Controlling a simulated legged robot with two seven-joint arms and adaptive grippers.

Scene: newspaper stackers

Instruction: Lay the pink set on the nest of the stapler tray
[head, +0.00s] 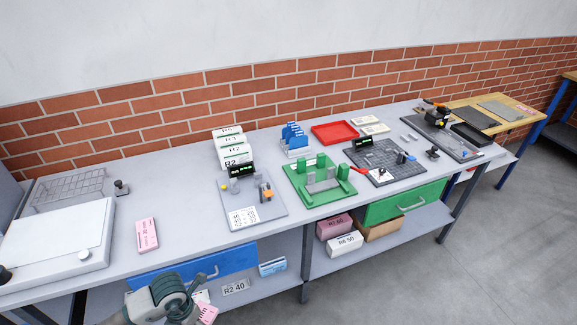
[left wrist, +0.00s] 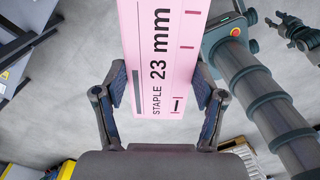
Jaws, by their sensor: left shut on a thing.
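The pink set (left wrist: 163,50), a flat pink block marked "STAPLE 23 mm", is between the fingers of my left gripper (left wrist: 160,88) in the left wrist view. The gripper is shut on it. In the head view my left gripper (head: 196,303) is low at the bottom, in front of the bench, with part of the pink set (head: 208,314) showing. A grey board (head: 463,147) with a black and orange stapler-like machine is at the bench's far right; I cannot tell its nest. A dark gripper (left wrist: 278,20), seemingly my right, shows small in the left wrist view.
Another pink block (head: 147,235) lies on the bench (head: 185,215). A grey board with a display (head: 268,212), a green fixture (head: 318,198) and a dark grid board (head: 405,172) stand along it. A blue drawer (head: 225,262) is below.

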